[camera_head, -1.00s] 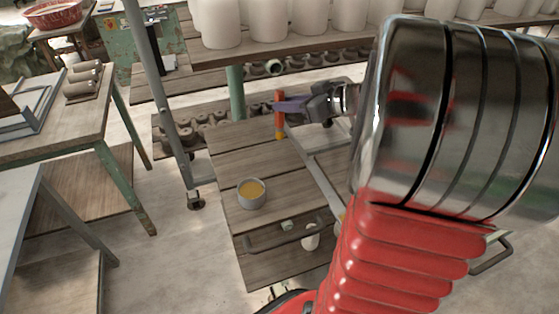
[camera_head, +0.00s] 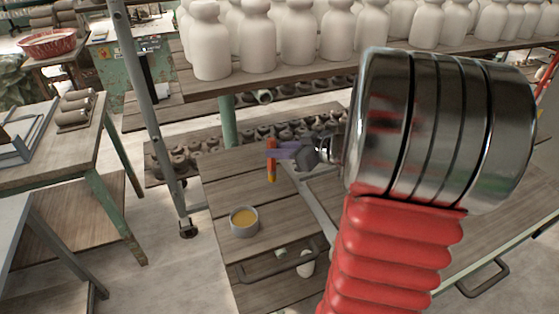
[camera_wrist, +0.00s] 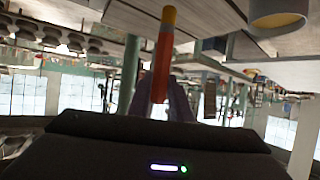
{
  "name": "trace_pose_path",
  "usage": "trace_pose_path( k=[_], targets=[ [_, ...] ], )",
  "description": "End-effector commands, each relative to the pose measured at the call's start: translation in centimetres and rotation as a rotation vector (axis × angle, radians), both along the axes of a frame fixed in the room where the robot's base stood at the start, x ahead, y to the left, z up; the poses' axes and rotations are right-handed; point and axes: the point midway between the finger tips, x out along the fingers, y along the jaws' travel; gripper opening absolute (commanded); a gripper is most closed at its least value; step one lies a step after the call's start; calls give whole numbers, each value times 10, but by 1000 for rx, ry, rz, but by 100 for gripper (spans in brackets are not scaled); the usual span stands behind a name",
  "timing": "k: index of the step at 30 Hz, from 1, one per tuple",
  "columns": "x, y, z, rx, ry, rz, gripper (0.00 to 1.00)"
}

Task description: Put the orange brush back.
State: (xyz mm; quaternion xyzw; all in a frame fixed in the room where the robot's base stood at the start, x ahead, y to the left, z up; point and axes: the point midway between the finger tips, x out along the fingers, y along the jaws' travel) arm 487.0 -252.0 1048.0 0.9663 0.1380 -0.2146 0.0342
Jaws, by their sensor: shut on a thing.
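The orange brush (camera_head: 271,163) hangs upright above the wooden cart top, its yellow end downward in the head view. My gripper (camera_head: 283,151) has purple fingers and is shut on the brush's upper part. In the wrist view the brush (camera_wrist: 162,58) stands between the fingers (camera_wrist: 172,100), its yellow end at the top of the picture. A round grey pot (camera_head: 244,232) with yellow-orange contents stands on the cart, nearer the head camera than the brush. The pot (camera_wrist: 280,22) also shows at the top right of the wrist view, apart from the brush.
A small white bottle (camera_head: 306,265) and a pale green piece (camera_head: 281,253) lie near the cart's dark handle (camera_head: 268,272). Behind, a shelf (camera_head: 225,88) carries white bottles. A metal post (camera_head: 150,120) rises left of the cart. Cart boards around the pot are clear.

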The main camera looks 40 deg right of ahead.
Motion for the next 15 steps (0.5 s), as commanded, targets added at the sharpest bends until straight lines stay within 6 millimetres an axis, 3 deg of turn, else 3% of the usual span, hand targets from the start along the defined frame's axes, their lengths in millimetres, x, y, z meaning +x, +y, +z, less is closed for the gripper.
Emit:
trace_pose_path(
  k=[10,15],
  targets=[
    [0,0,-33,4,2,-1,0],
    [0,0,-37,0,0,-1,0]
  ],
)
